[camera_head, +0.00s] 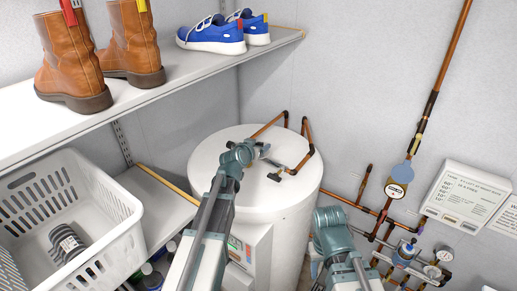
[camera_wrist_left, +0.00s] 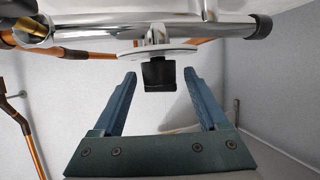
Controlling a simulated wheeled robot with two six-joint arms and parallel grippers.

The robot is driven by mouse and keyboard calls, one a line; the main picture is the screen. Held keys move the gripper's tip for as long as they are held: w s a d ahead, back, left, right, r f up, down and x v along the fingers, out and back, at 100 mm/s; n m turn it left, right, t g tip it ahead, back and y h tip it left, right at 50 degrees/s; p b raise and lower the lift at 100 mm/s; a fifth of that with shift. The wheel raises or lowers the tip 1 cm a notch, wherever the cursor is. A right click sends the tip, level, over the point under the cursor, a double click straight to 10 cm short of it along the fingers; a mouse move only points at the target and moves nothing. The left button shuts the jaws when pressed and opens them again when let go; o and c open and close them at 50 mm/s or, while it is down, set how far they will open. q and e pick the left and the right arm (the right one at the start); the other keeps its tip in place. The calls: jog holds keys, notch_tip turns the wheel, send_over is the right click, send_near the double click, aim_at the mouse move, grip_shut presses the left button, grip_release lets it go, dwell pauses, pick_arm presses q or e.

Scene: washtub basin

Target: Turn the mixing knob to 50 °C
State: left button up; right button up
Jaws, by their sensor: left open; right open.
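In the left wrist view a black knob (camera_wrist_left: 158,73) stands out below a pale round plate (camera_wrist_left: 110,53) on a chrome valve body (camera_wrist_left: 180,27). My left gripper (camera_wrist_left: 160,86) is open, with the knob between and just beyond its fingertips. I cannot tell whether they touch it. The dial's reading is not legible. In the head view my left gripper (camera_head: 262,151) is over the white tank (camera_head: 225,150), and the knob is not clear there. My right gripper (camera_head: 330,228) is right of the tank, low, its fingers hardly visible; it is open.
Copper pipes (camera_head: 305,135) meet the tank top. A shelf (camera_head: 190,75) with boots (camera_head: 75,65) and blue shoes (camera_head: 212,37) and a white basket (camera_head: 105,210) are left.

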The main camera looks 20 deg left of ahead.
pick_arm(q)
jog(key=shift+w+f, duration=0.1)
jog(key=shift+w, duration=0.2)
grip_shut()
